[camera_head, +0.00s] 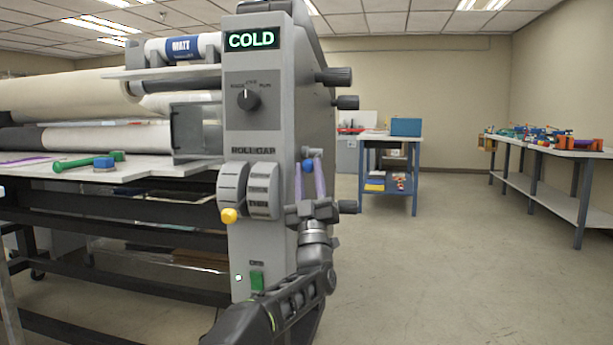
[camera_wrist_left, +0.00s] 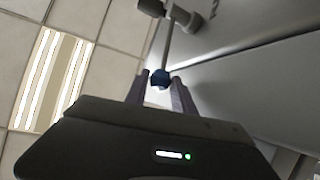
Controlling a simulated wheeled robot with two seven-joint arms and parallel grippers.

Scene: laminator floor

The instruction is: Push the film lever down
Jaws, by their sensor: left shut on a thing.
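The film lever is a thin metal rod with a blue knob (camera_head: 308,167) on its end, at the right side of the laminator's grey end cabinet (camera_head: 262,110). In the left wrist view, the lever's rod (camera_wrist_left: 168,45) runs from a grey pivot down to the knob. My left gripper (camera_head: 313,170) comes from below, its fingers pointing up. Its fingertips (camera_wrist_left: 162,84) are shut on the blue knob, one on each side. The fingers hide part of the knob. My right gripper is not in view.
Dark knobs (camera_head: 334,77) stick out from the cabinet's right side above the lever. Grey dials (camera_head: 262,190) and a yellow knob (camera_head: 229,215) are on its front. A blue-legged table (camera_head: 388,138) stands behind, a long bench (camera_head: 560,152) at right. The floor between is clear.

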